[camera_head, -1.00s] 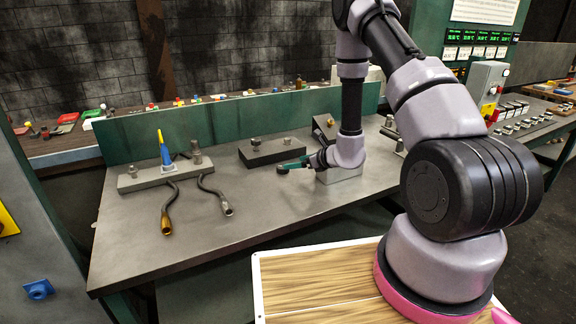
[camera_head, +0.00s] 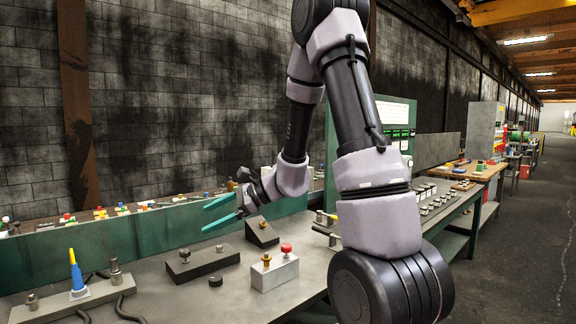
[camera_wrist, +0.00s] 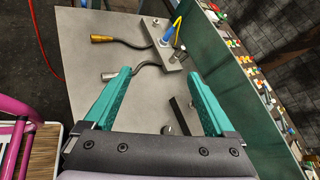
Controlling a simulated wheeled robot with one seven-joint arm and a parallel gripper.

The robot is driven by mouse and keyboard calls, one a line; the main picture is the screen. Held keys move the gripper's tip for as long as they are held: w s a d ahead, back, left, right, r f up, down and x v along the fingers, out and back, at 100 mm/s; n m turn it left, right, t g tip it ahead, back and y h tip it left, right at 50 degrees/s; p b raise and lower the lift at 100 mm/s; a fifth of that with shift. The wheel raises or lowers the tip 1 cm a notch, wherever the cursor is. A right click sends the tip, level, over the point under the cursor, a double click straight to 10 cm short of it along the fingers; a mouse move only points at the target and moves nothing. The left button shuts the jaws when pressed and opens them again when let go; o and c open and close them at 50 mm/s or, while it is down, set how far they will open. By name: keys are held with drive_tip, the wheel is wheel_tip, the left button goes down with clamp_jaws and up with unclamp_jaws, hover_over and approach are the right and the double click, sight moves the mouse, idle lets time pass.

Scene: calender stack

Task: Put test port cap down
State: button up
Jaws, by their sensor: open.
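A small round black cap (camera_head: 215,281), which looks like the test port cap, sits on the grey bench top. It is in front of the black block (camera_head: 203,262) and left of the light grey block (camera_head: 274,273) with a brass fitting and a red knob. My gripper (camera_head: 204,218) is open, its teal fingers apart and empty, raised above the back of the bench and pointing left. In the wrist view my gripper (camera_wrist: 158,73) is open with bare bench between the fingers. I cannot make out the cap in the wrist view.
A grey bar (camera_head: 68,302) with a blue-and-yellow nozzle stands at the left, with hoses beside it. A dark angled block (camera_head: 262,232) stands behind the grey block. A green back panel (camera_head: 165,227) edges the bench. Bench top between the blocks is partly free.

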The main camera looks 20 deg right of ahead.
drive_tip(key=s+d+r+n+g+h, duration=0.2)
drive_tip(key=s+d+r+n+h, duration=0.1)
drive_tip(key=s+r+n, duration=0.75)
drive_tip(key=s+d+r+n+t+h, duration=0.2)
drive_tip(key=s+d+r+t+h, duration=0.2)
drive_tip(key=s+d+h, duration=0.3)
drive_tip(key=s+d+r, duration=0.1)
drive_tip(key=s+d, duration=0.1)
drive_tip(key=d, duration=0.1)
drive_tip(key=shift+s+r+n+t, duration=0.15)
drive_tip(key=shift+r+n+t, duration=0.15)
drive_tip(key=shift+n, duration=0.05)
drive_tip(key=shift+d, duration=0.1)
